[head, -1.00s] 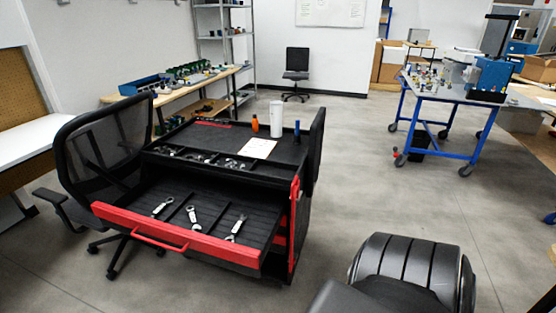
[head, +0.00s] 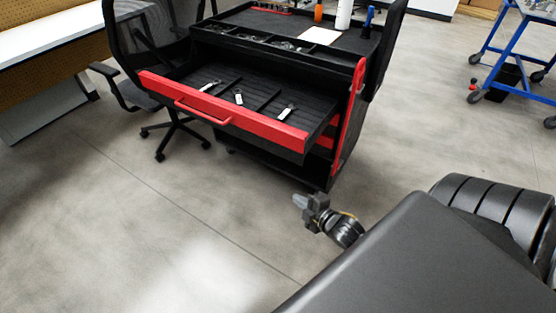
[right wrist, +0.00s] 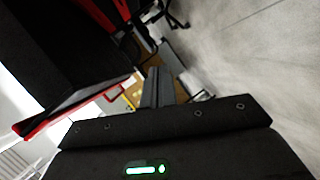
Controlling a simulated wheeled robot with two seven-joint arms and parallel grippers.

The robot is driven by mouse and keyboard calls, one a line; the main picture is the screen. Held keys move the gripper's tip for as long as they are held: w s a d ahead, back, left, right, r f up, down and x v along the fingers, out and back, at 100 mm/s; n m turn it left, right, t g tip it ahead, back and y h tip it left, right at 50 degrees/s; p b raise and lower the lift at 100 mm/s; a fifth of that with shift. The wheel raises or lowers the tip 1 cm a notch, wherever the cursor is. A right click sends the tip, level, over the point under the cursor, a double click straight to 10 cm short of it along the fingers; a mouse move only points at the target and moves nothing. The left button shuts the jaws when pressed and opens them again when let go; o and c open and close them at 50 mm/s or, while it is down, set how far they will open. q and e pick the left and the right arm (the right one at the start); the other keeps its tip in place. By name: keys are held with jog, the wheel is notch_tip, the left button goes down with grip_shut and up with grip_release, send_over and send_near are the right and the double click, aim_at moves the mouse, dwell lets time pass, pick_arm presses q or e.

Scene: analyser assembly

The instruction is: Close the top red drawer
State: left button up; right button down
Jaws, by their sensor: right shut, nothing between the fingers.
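The top red drawer (head: 222,108) of the black tool cart is pulled out toward me, with a red front and a red bar handle (head: 203,112). Several wrenches lie in its black compartments. My right gripper (head: 299,201) is shut and empty, low in front of the cart's right side and apart from the drawer. In the right wrist view its fingers (right wrist: 157,88) are together, and the drawer's underside and red edge (right wrist: 62,118) show at the left. My left gripper is not in view.
A black mesh office chair (head: 150,75) stands close at the cart's left. The cart's top (head: 345,48) holds a white cylinder, an orange bottle and a paper. A blue-framed table (head: 497,55) is at the right. The floor in front of the drawer is clear.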

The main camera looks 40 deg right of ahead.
aim_at(278, 151)
jog(key=a+r+n+t+y+b, duration=0.25)
jog(key=r+n+t, duration=0.2)
jog(key=r, duration=0.95)
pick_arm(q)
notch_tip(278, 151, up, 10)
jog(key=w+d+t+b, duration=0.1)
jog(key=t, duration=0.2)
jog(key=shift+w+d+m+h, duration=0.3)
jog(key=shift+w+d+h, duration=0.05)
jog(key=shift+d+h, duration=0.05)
pick_arm(e)
jog(key=shift+n+g, duration=0.35)
jog(key=shift+g, duration=0.1)
jog(key=shift+w+d, duration=0.3)
jog(key=shift+w, duration=1.5)
jog(key=shift+w+d, duration=0.3)
jog(key=shift+w, duration=1.55)
jog(key=shift+w+d, duration=0.3)
jog(key=shift+w, duration=1.5)
